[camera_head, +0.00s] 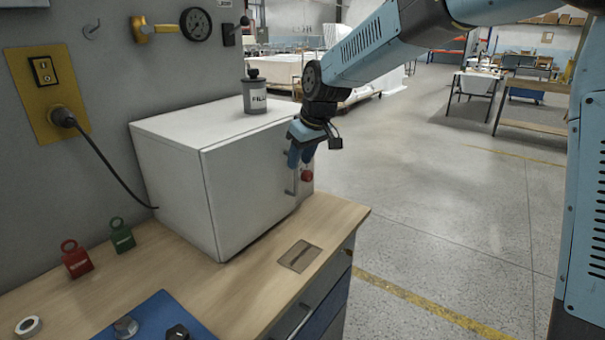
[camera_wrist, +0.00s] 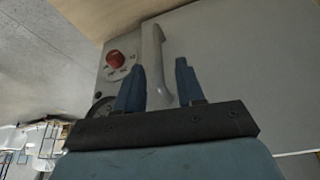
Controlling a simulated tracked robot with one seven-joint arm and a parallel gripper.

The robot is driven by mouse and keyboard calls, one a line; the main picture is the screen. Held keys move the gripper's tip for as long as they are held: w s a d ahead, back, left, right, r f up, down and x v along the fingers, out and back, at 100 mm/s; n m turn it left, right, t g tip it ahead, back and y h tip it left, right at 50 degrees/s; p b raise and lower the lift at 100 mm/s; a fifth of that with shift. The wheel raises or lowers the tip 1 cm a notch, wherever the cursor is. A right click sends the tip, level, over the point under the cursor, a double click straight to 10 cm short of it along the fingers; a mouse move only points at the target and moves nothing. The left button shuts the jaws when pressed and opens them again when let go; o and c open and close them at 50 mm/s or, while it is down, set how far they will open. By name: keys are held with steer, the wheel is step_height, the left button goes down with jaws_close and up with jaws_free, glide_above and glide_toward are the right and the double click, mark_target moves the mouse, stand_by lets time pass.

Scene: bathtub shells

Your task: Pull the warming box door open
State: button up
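The white warming box (camera_head: 172,165) sits on the wooden counter, its front door (camera_head: 245,190) shut. A vertical bar handle (camera_head: 291,180) is near the door's right edge, with a red knob (camera_head: 307,175) to its right. My gripper (camera_head: 300,160) is in front of the handle's upper part. In the wrist view, my gripper (camera_wrist: 158,85) is open, with a wide gap between its blue fingers. The grey handle (camera_wrist: 155,55) runs into the space between the fingers, and the red knob (camera_wrist: 116,60) is to the left. I cannot tell whether a finger touches the handle.
A grey canister (camera_head: 254,95) stands on the box top. A red padlock (camera_head: 76,260) and a green padlock (camera_head: 122,237) are on the counter (camera_head: 235,290) at left. A blue mat (camera_head: 160,315) lies in front. The floor to the right is clear.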

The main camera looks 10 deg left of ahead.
glide_above(295, 192)
step_height(295, 192, down, 5)
steer(key=shift+w+f, duration=0.15)
steer(key=shift+c, duration=0.5)
jaws_close()
